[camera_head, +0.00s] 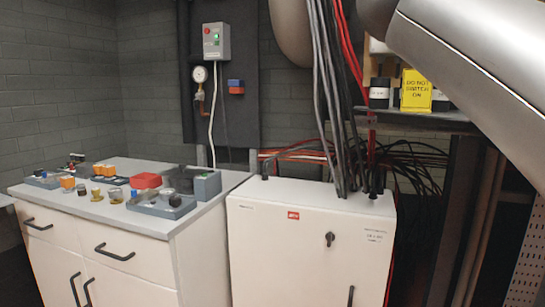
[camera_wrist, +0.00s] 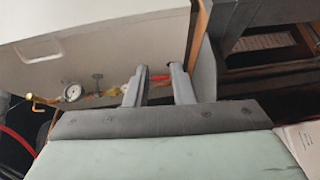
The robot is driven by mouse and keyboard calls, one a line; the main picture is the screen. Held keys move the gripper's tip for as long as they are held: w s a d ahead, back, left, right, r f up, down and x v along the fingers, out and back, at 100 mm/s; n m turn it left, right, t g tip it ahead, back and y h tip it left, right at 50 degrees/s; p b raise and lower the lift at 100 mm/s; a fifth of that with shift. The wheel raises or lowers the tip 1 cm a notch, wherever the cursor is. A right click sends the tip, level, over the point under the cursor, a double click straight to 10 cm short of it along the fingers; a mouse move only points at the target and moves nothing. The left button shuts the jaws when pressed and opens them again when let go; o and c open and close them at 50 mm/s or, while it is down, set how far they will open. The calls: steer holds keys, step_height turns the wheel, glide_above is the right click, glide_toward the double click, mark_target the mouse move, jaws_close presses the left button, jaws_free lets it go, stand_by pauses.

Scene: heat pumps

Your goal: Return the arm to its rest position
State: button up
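My gripper (camera_wrist: 158,88) shows in the wrist view. Its two grey fingers stand apart with a clear gap and nothing between them. Behind the fingers, at some distance, are a round gauge (camera_wrist: 72,92), yellow and brass fittings and a small red part (camera_wrist: 160,77). The gripper does not show in the head view.
In the head view, a white cabinet (camera_head: 300,250) with cables on top stands in the middle. A counter (camera_head: 95,212) with trays of small parts is at left. A control box (camera_head: 216,41) and gauge (camera_head: 200,74) hang on the wall.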

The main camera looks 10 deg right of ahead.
step_height(320, 180, up, 7)
steer(key=p, duration=0.6)
steer(key=w+a+f+n+t+y+p, duration=0.1)
steer(key=w+a+f+n+y+p, duration=0.2)
steer(key=f, duration=0.4)
steer(key=w+a+f+n+t+y+p, duration=0.1)
steer(key=w+a+f+y+p, duration=0.1)
steer(key=w+f, duration=0.3)
steer(key=w+a+f+n+t+y+p, duration=0.1)
steer(key=w+a+f+y+p, duration=0.15)
steer(key=f, duration=0.55)
steer(key=s+a+f+m+g+y+p, duration=0.2)
steer(key=s+a+f+y+p, duration=0.3)
steer(key=f, duration=0.6)
steer(key=s+a+f+m+g+y+p, duration=0.2)
steer(key=s+a+f+y+p, duration=0.3)
steer(key=a+f, duration=0.5)
steer(key=shift+s+f+m, duration=0.45)
steer(key=shift+s+m, duration=0.15)
steer(key=shift+s, duration=0.4)
